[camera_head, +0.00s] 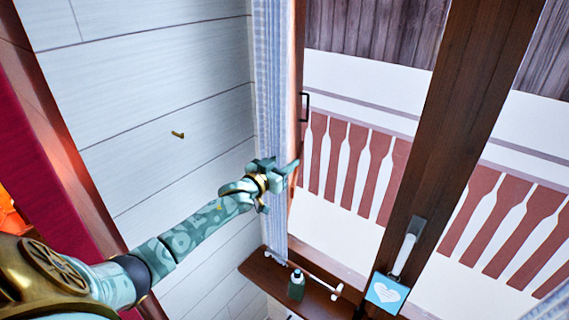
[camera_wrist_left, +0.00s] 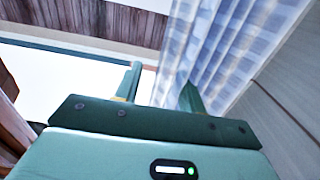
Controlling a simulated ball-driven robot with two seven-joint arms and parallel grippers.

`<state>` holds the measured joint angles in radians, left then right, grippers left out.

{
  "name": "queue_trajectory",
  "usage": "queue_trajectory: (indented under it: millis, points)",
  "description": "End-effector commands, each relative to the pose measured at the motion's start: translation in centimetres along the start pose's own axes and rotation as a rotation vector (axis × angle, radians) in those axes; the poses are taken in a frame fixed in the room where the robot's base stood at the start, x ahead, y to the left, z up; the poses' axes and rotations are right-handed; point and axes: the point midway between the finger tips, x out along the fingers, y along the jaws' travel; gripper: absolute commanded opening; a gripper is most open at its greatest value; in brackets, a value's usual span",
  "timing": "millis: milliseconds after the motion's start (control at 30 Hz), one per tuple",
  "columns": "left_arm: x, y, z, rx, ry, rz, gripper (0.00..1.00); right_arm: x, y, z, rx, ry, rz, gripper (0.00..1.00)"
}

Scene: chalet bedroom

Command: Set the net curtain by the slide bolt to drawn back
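The pale blue-white net curtain (camera_head: 271,75) hangs gathered in a narrow strip at the left side of the window. In the left wrist view the checked curtain (camera_wrist_left: 235,45) fills the upper right, beside and behind the right finger. My left gripper (camera_head: 280,168) is in front of the curtain's lower part, at the window frame. Whether a finger touches the cloth I cannot tell. A small dark handle (camera_head: 305,107) sits on the window frame. My right gripper is not in view.
A small brass hook (camera_head: 178,134) is on the plank wall. A white window handle (camera_head: 404,254) is on the brown post (camera_head: 455,110).

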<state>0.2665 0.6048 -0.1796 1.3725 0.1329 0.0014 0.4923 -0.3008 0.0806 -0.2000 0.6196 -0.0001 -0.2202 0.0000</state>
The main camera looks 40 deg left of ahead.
Motion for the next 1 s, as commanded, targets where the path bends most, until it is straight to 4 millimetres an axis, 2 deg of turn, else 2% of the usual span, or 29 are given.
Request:
queue_trajectory:
  millis: [133,267,700,833,1000]
  points:
    - [-0.4,0.1,0.1,-0.001,-0.002,0.001,0.40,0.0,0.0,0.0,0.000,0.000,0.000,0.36]
    - [-2.1,0.1,0.3,-0.002,-0.002,0.002,0.40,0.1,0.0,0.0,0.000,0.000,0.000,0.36]
    - [-13.3,-0.1,0.3,-0.001,-0.003,0.001,0.40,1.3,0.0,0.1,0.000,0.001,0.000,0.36]
    - [-15.2,-0.2,0.3,-0.001,-0.002,-0.001,0.40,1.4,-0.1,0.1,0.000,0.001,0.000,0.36]
    - [-16.3,-0.2,0.1,-0.001,-0.001,-0.001,0.40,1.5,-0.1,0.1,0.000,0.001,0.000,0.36]
